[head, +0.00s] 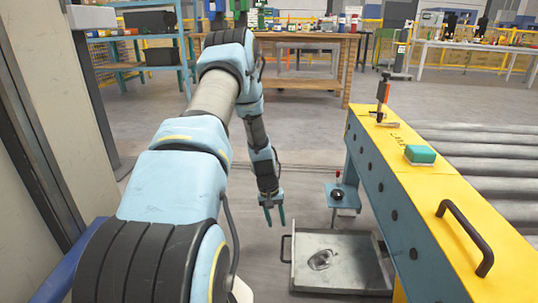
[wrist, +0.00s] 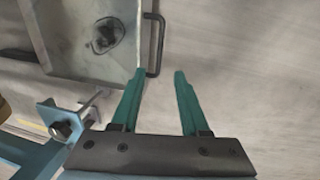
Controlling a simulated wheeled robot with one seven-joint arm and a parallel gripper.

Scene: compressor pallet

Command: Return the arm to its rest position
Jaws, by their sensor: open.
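My gripper (head: 273,215) hangs at the end of my blue and grey arm in the head view, pointing down. In the wrist view its two green fingers (wrist: 160,90) are apart with nothing between them. A grey metal tray (head: 342,275) lies on the floor to the right of and below my gripper in the head view. The tray (wrist: 68,60) is at the upper left in the wrist view, and its black handle (wrist: 157,45) is just beyond the fingers, not visibly held. A dark-outlined patch or item (head: 320,259) is in the tray; I cannot tell which.
A yellow-topped conveyor frame (head: 440,195) with rollers stands at right, bearing a green block (head: 420,154) and a black handle (head: 466,236). A small blue bracket (head: 341,197) juts from it. A wall edge is at left. A wooden workbench (head: 300,85) stands behind; open floor lies between.

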